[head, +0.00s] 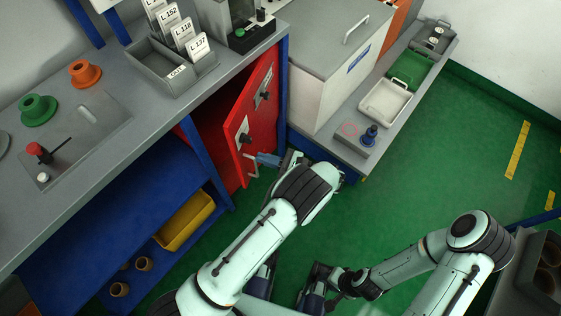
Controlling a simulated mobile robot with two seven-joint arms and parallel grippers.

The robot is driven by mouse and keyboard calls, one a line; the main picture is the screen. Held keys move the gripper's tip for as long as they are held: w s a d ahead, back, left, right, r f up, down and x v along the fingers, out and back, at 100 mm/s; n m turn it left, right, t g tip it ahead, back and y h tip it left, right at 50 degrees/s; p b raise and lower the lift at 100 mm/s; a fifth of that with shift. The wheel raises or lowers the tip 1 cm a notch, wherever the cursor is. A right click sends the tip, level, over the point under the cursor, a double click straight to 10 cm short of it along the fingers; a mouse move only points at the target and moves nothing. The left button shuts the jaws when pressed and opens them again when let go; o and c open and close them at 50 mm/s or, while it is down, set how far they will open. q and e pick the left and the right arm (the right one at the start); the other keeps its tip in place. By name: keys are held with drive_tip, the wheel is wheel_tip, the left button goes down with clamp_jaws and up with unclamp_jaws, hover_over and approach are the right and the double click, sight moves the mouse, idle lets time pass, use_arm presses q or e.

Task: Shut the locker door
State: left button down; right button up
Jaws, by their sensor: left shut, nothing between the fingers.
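The red locker door (252,118) stands open under the grey workbench, swung out from the red locker interior (207,118). Two dark fittings show on its face. My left gripper (257,160) is shut and empty. It is beside the lower part of the door, close to the lower fitting. I cannot tell whether it touches the door. My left wrist hides the floor behind it. My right gripper (314,290) hangs low at the bottom middle, away from the door, and its fingers are too unclear to read.
The workbench (85,185) carries a card box (168,68), green and orange spools and a red-knobbed plate. A yellow bin (186,222) sits on the blue shelf below. A white chest (335,65) and a ledge with trays stand right of the locker. Green floor is clear at right.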

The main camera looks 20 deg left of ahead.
sight(239, 150)
use_arm(q)
drive_tip(key=a, duration=0.5)
drive_tip(key=shift+w+a, duration=0.15)
drive_tip(key=shift+a, duration=0.2)
